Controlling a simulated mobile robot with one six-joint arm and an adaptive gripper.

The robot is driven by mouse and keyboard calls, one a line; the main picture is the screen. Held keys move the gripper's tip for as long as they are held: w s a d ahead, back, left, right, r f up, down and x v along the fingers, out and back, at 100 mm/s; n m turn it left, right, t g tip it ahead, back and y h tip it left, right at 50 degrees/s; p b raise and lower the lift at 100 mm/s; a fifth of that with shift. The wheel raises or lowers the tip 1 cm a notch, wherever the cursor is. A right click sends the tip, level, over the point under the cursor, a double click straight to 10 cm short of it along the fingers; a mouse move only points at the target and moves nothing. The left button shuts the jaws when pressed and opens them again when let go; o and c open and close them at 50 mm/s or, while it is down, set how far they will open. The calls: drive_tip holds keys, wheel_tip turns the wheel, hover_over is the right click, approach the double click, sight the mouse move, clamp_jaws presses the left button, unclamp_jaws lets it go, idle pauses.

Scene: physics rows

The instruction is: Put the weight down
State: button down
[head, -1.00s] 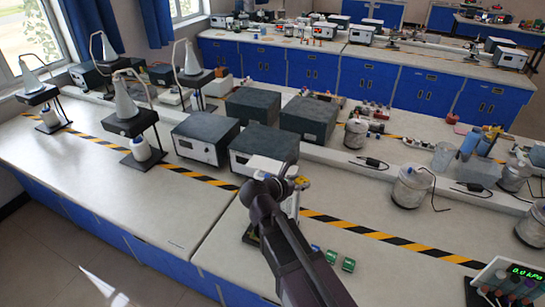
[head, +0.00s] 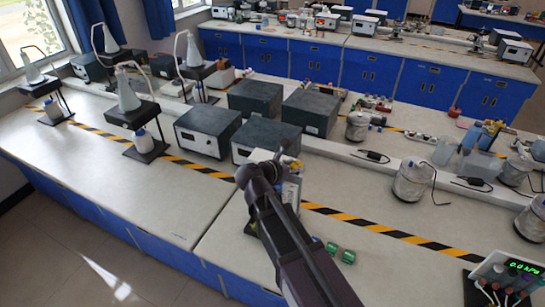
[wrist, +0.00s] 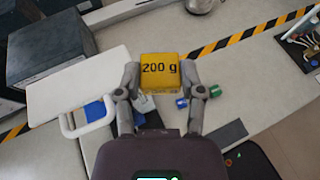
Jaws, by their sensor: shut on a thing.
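The weight (wrist: 160,72) is a yellow block marked "200 g". In the wrist view my gripper (wrist: 160,82) has a finger on each side of it and is shut on it. The block is held above the pale bench top (wrist: 240,80); how high I cannot tell.
A white plate with a handle (wrist: 78,85) lies left of the weight in the wrist view. Small green blocks (head: 348,256) lie on the bench near my arm. Dark instrument boxes (head: 262,140) stand behind. A meter (head: 510,270) is at right. The left bench front (head: 110,185) is clear.

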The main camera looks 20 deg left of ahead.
hover_over(271, 155)
drive_tip(key=s+d, duration=0.2)
drive_tip(key=s, duration=0.1)
drive_tip(key=shift+s+f+b, duration=0.15)
drive_tip(key=shift+f+b, duration=0.3)
drive_tip(key=shift+f, duration=0.05)
drive_tip(key=shift+w+a, duration=0.3)
drive_tip(key=shift+a, duration=0.05)
drive_tip(key=shift+w+a+f+b, duration=0.15)
drive_tip(key=shift+f+b, duration=1.7)
drive_tip(key=shift+f, duration=0.1)
drive_tip(key=shift+c, duration=1)
unclamp_jaws()
